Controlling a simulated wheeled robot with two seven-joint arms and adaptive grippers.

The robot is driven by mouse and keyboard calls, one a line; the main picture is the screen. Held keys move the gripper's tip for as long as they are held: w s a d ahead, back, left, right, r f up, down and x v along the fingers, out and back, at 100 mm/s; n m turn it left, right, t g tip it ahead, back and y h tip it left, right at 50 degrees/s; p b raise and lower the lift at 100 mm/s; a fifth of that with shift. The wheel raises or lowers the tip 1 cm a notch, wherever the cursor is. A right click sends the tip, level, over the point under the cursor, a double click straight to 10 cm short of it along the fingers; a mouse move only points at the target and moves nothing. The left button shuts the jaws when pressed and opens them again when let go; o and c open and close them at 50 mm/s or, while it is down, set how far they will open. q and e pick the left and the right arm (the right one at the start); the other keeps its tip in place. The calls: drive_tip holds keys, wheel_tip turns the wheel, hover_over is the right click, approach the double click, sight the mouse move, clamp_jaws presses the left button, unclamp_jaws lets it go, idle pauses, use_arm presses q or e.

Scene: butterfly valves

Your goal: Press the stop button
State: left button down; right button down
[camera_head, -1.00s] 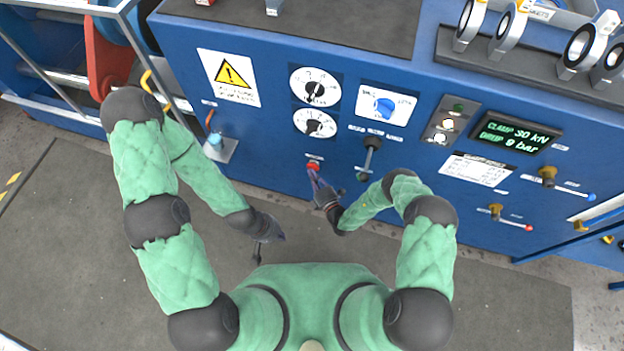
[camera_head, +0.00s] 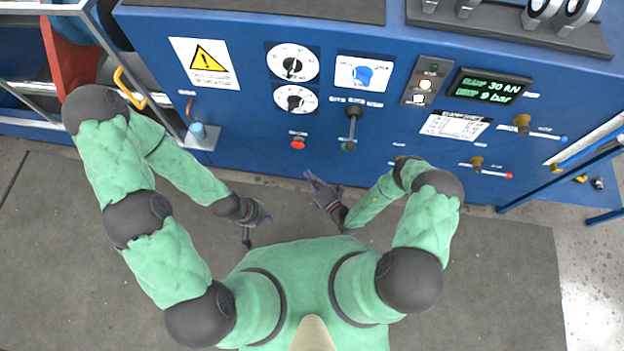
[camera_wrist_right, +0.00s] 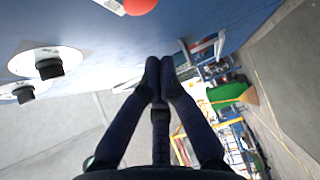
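The red stop button (camera_head: 298,143) sits low on the blue machine panel, left of a black lever. It also shows at the top edge of the right wrist view (camera_wrist_right: 140,4), partly cut off. My right gripper (camera_head: 310,178) is just below the button in the head view, apart from it.
The black lever (camera_head: 353,125) projects from the panel right of the button. Two white dials (camera_head: 292,63) and a blue rotary switch (camera_head: 362,74) are above. A blue knob on a bracket (camera_head: 198,132) is to the left. Grey floor in front of the panel is clear.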

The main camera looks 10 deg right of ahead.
drive_tip(key=shift+v, duration=0.95)
drive_tip(key=s+a+r+n+g+y, duration=0.25)
drive_tip(key=s+a+n+g, duration=0.25)
drive_tip(key=s+n+g, duration=0.3)
drive_tip(key=s+a+r+n+g+y, duration=0.2)
drive_tip(key=s+a+n+g+y, duration=0.25)
drive_tip(key=n+g, duration=0.4)
drive_tip(key=s+d+r+n+g+h, duration=0.15)
drive_tip(key=s+d+n+h, duration=0.35)
drive_tip(key=n, duration=0.5)
drive_tip(key=s+d+n+g+h, duration=0.2)
drive_tip(key=s+d+n+h, duration=0.2)
drive_tip(key=n, duration=0.5)
drive_tip(key=w+d+r+n+t+h, duration=0.2)
drive_tip(key=w+d+r+n+t, duration=0.1)
drive_tip(key=n, duration=0.7)
drive_tip(key=w+r+t, duration=0.1)
drive_tip(key=w+r, duration=0.1)
drive_tip(key=w, duration=0.1)
drive_tip(key=shift+w+r+t, duration=0.25)
drive_tip(key=shift+w+t, duration=0.05)
drive_tip(key=shift+w, duration=0.05)
